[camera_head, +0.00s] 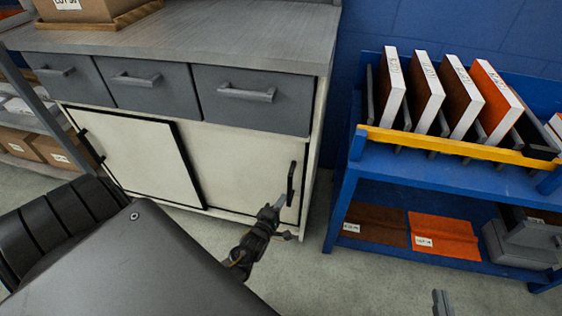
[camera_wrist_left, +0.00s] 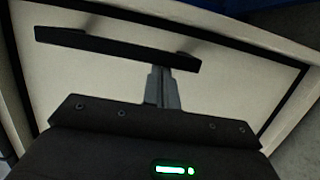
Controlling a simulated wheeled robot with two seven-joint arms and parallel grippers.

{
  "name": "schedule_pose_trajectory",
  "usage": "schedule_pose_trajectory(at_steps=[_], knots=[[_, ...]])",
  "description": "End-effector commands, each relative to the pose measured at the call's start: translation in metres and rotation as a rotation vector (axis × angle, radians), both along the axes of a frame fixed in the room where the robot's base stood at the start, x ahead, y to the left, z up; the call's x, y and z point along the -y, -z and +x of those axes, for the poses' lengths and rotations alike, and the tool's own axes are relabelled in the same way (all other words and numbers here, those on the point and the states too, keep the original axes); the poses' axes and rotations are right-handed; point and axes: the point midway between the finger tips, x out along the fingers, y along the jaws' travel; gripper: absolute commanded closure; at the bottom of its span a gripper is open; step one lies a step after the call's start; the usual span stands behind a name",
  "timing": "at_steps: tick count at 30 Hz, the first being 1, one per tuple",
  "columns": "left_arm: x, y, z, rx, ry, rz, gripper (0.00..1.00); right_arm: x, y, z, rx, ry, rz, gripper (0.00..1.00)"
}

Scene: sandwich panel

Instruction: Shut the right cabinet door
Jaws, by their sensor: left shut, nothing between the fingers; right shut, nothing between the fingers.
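The right cabinet door (camera_head: 240,165) is a cream panel under the grey drawers, with a black upright handle (camera_head: 291,183) near its right edge. It looks closed or nearly so; any small gap is hard to tell. My left gripper (camera_head: 283,200) is shut and empty, its tips at the lower part of this handle. In the left wrist view the closed fingers (camera_wrist_left: 161,75) are beside the black handle (camera_wrist_left: 115,48); I cannot tell whether they touch. My right gripper (camera_head: 441,300) shows only its shut, empty fingertips at the bottom edge of the head view.
The left cabinet door (camera_head: 135,155) is cream with a black edge and handle. A blue rack (camera_head: 345,190) with upright panels stands to the right, with a strip of floor between it and the cabinet (camera_head: 322,100). A shelf with boxes (camera_head: 50,150) is at the left.

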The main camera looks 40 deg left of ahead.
Motion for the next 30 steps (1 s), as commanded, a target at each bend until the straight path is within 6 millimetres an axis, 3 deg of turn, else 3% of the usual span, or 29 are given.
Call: schedule_pose_trajectory(at_steps=[5,11,21,30], knots=[[0.002,0.0,0.001,0.001,0.015,-0.006,1.0,0.0,0.0,0.0,-0.003,0.0,0.0,1.0],[-0.028,0.0,-0.006,-0.001,0.014,0.0,1.0,0.003,0.005,0.0,-0.036,0.009,-0.016,1.0],[-0.019,-0.001,-0.079,-0.002,0.012,-0.002,1.0,0.034,0.047,-0.005,-0.302,0.092,-0.13,1.0],[-0.014,0.0,-0.105,0.0,0.012,-0.001,1.0,0.043,0.061,-0.011,-0.386,0.114,-0.162,1.0]])
